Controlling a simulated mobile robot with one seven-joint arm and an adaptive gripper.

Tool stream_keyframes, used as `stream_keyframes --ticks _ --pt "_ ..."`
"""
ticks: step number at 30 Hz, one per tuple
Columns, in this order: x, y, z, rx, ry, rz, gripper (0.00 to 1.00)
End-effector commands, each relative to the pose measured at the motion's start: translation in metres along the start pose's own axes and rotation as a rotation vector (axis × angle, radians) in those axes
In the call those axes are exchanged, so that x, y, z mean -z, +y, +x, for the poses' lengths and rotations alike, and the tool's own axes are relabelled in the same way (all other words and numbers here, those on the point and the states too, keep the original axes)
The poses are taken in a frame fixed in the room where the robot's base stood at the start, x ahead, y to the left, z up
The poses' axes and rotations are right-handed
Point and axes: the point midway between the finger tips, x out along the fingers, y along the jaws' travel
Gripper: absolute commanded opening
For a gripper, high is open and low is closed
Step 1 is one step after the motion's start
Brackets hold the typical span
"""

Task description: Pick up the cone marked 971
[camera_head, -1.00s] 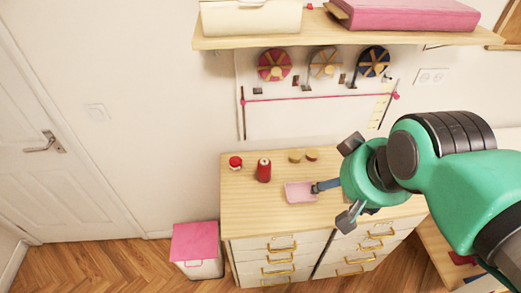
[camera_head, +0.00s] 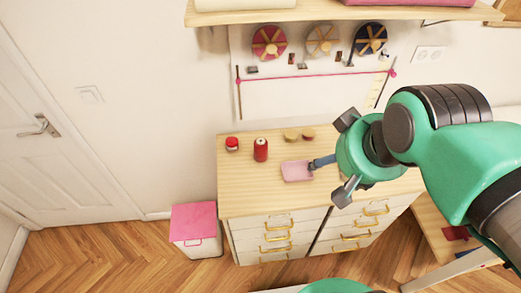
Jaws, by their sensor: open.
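A red upright spool-like object (camera_head: 261,149), possibly the cone, stands on the wooden cabinet top (camera_head: 235,195). Any number on it is too small to read, so I cannot tell whether it is 971. A smaller red-and-white item (camera_head: 232,144) stands left of it. My gripper (camera_head: 338,157) is open, above the right part of the cabinet top, right of the red object and apart from it. A blue-grey piece shows between its fingers and the pink tray; I cannot tell what it is. My arm hides the right part of the top.
A pink tray (camera_head: 296,171) and two small tan round items, one here (camera_head: 291,135), lie on the top. A shelf (camera_head: 330,14) and wall reels (camera_head: 270,42) are above. A pink-lidded bin (camera_head: 194,222) stands left of the drawers. The top's front left is clear.

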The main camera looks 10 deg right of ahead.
Motion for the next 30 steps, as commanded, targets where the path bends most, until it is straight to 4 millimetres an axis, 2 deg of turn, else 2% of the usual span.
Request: stream_keyframes --ticks 8,14,23,30 --pt "0.012 -0.001 0.006 0.002 -0.023 -0.022 0.67" --pt "0.039 -0.004 0.021 0.008 -0.073 -0.072 0.67" --pt "0.092 -0.013 0.065 0.025 -0.176 -0.179 0.67" --pt "0.129 -0.021 0.114 0.045 -0.257 -0.266 0.67"
